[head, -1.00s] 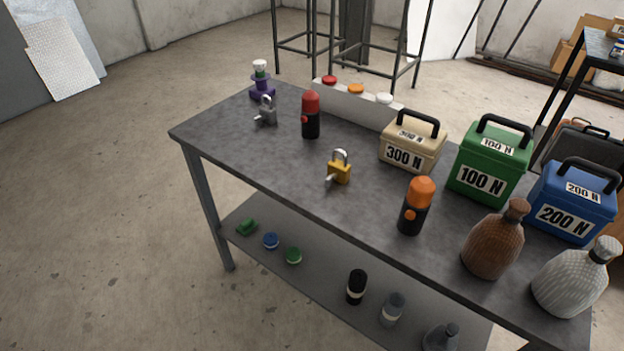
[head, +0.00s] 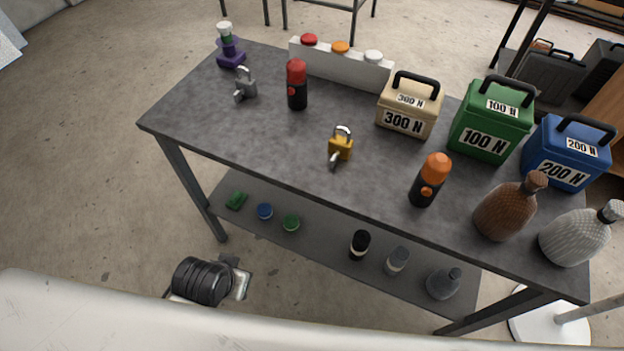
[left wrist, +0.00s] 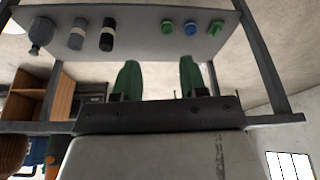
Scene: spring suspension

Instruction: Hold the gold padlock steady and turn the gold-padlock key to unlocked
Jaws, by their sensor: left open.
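The gold padlock (head: 341,149) stands upright on the dark table near its front middle, with its silver shackle on top. A grey key (head: 335,162) sticks out of its front, toward the table's front edge. My left gripper (left wrist: 158,80) shows in the left wrist view with two green fingers spread apart and nothing between them. It is away from the padlock, which that wrist view does not show. My right gripper is in neither view.
A grey padlock (head: 245,85) and a red-topped canister (head: 297,85) stand left of the gold padlock. An orange-topped canister (head: 431,180) stands to its right. Weight boxes and bottles fill the right side. The lower shelf (head: 320,238) holds several small items.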

